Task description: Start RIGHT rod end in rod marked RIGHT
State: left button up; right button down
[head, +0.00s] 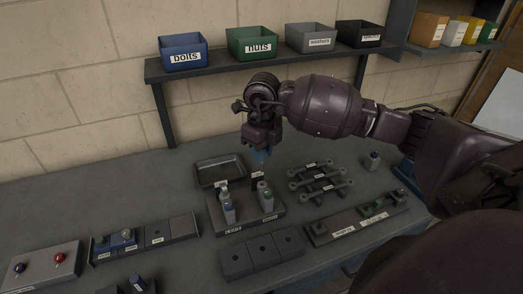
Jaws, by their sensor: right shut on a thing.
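My right gripper (261,146) points down above the middle of the bench. Several grey rods with round ends (320,184) lie side by side on a dark rack, to the right of the gripper, with small white labels too small to read. The gripper is apart from these rods. My left gripper is not in view.
A grey stand (240,224) with bottle-like pieces is just below the gripper. A shallow tray (220,171) lies behind it. A labelled block (262,253) and a long strip (358,219) are nearer. Labelled bins (253,42) sit on the shelf.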

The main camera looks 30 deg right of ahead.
aim_at(262, 171)
jog(key=shift+w+d+f, duration=0.1)
jog(key=shift+w+f, duration=0.05)
jog(key=shift+f, duration=0.25)
jog(key=shift+f+b, duration=0.5)
jog(key=shift+f, duration=0.75)
jog(key=shift+b, duration=0.45)
jog(key=shift+f+b, duration=1.5)
jog(key=shift+f, duration=0.85)
jog(key=shift+r, duration=0.1)
jog(key=c, duration=1.1)
grip_release()
jog(key=shift+o, duration=0.2)
